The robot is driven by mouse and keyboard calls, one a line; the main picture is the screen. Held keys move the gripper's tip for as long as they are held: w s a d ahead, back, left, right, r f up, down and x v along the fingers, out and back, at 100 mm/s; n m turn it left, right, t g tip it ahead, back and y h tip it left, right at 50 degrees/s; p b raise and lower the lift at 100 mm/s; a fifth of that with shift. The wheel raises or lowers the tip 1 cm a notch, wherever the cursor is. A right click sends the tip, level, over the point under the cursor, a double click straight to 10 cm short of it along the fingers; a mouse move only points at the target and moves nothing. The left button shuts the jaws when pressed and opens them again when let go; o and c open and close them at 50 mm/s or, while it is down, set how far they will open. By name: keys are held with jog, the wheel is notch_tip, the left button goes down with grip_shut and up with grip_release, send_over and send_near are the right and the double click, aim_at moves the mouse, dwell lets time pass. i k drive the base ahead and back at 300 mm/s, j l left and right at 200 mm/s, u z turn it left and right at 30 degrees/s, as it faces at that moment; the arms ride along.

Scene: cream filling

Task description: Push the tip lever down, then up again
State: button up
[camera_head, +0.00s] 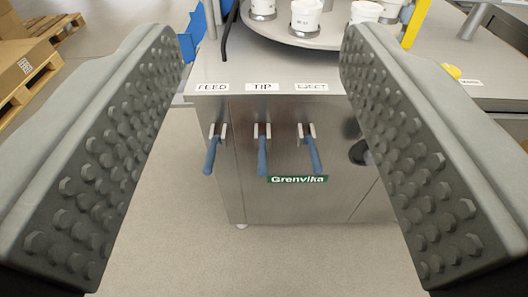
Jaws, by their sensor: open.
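The tip lever (262,153) has a blue handle and hangs on the front of a steel machine, below the TIP label (262,87). It points down and slightly toward me. The feed lever (212,152) is at its left under the FEED label, and the eject lever (312,152) is at its right under the EJECT label. My gripper (262,55) is open, with one studded grey finger at each side of the view. The levers show between the fingers, farther away, and neither finger appears to touch them. Nothing is held.
The steel machine (290,200) carries a round turntable (320,35) with white cups (306,15) on top. A yellow post (415,25) stands at the right. Cardboard boxes (22,68) on wooden pallets are at the far left. The floor in front is clear.

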aim_at(262, 153)
jog(key=l+u, duration=0.15)
jog(key=l, duration=0.3)
jog(key=k+l+u, duration=0.2)
jog(key=l, duration=0.25)
jog(key=l+u, duration=0.15)
jog(key=l, duration=0.3)
jog(key=u, duration=0.3)
jog(key=k+j+z, duration=0.2)
jog(key=k+j, duration=0.05)
jog(key=j, duration=0.1)
